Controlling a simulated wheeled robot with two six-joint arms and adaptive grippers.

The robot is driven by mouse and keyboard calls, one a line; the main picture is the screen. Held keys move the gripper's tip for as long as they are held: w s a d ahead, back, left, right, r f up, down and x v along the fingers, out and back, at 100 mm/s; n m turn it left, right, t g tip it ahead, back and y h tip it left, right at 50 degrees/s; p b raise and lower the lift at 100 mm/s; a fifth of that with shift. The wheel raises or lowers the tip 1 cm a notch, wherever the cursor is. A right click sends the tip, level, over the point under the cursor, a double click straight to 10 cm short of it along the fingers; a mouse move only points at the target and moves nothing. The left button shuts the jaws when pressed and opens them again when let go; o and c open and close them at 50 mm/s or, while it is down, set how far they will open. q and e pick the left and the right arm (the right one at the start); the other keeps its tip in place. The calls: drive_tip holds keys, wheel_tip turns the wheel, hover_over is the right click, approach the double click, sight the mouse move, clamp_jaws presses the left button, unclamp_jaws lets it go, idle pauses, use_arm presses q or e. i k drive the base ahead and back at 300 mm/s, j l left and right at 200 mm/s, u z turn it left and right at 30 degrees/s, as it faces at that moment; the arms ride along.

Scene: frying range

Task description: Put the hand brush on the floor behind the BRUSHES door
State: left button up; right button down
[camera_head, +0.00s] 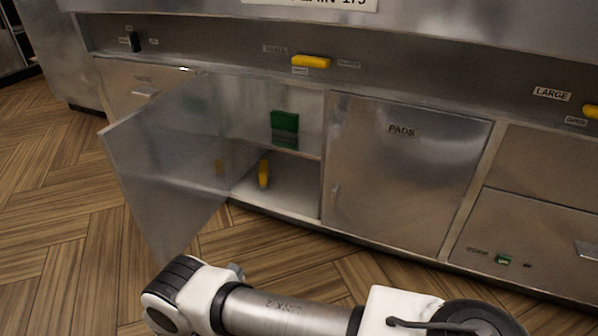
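A cabinet door (160,170) at the left stands swung open. Its outer face is turned away, so I cannot read a label on it, and no BRUSHES lettering shows. The open compartment (300,195) has a shelf. I cannot tell whether either is the hand brush. No brush shows on the visible room floor (75,165). Neither gripper is in view; only part of one of my arms crosses the bottom.
The PADS door (405,175) is shut, right of the open compartment. Drawers (530,225) are at the right. A yellow handle (311,62) sits on the panel above. The open door juts out over the floor. Floor is clear at the left.

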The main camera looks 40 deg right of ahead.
sight(305, 185)
drive_tip(key=i+l, duration=0.1)
drive_tip(key=l, duration=0.35)
drive_tip(key=i+l, duration=0.15)
drive_tip(key=l, duration=0.3)
drive_tip(key=i+l, duration=0.1)
drive_tip(key=l, duration=0.3)
drive_tip(key=i+l, duration=0.15)
drive_tip(key=l, duration=0.3)
